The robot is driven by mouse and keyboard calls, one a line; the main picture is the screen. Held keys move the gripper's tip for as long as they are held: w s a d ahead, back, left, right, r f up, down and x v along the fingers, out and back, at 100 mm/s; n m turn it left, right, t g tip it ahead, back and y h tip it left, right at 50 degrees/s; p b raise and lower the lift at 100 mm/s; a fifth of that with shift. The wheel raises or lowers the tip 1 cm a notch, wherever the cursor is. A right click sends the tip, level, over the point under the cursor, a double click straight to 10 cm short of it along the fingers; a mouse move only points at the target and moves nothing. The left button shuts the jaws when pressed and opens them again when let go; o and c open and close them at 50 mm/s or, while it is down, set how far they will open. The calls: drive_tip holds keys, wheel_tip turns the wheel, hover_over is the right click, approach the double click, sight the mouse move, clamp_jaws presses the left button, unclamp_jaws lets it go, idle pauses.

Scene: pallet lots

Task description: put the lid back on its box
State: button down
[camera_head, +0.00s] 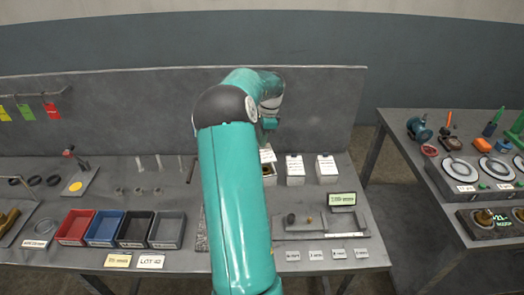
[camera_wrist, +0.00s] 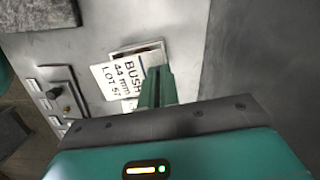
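The white lid (camera_head: 267,154) is tilted above an open box (camera_head: 269,179) with brownish contents inside. In the wrist view the lid (camera_wrist: 118,80) shows its printing, "BUSH 44 mm LOT 57", and part of the box's rim (camera_wrist: 136,49) shows beyond it. My gripper (camera_wrist: 157,88) has its green fingers close together at the lid's edge and appears to pinch it. The exact contact is hidden by the fingers. My arm hides part of the bench left of the box in the head view.
Two closed white boxes (camera_head: 295,169) (camera_head: 327,168) stand to the right of the open one. A grey tray (camera_head: 320,226) with small parts lies in front. Coloured bins (camera_head: 75,228) line the front left. A grey back panel (camera_head: 330,105) rises behind.

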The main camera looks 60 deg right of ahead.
sight(264, 149)
drive_tip(key=f, duration=0.5)
drive_tip(key=shift+s, duration=0.2)
drive_tip(key=shift+w, duration=0.1)
drive_tip(key=shift+f, duration=0.35)
drive_tip(key=shift+f, duration=0.2)
drive_tip(key=c, duration=1.6)
unclamp_jaws()
drive_tip(key=shift+c, duration=0.2)
drive_tip(key=shift+r, duration=0.15)
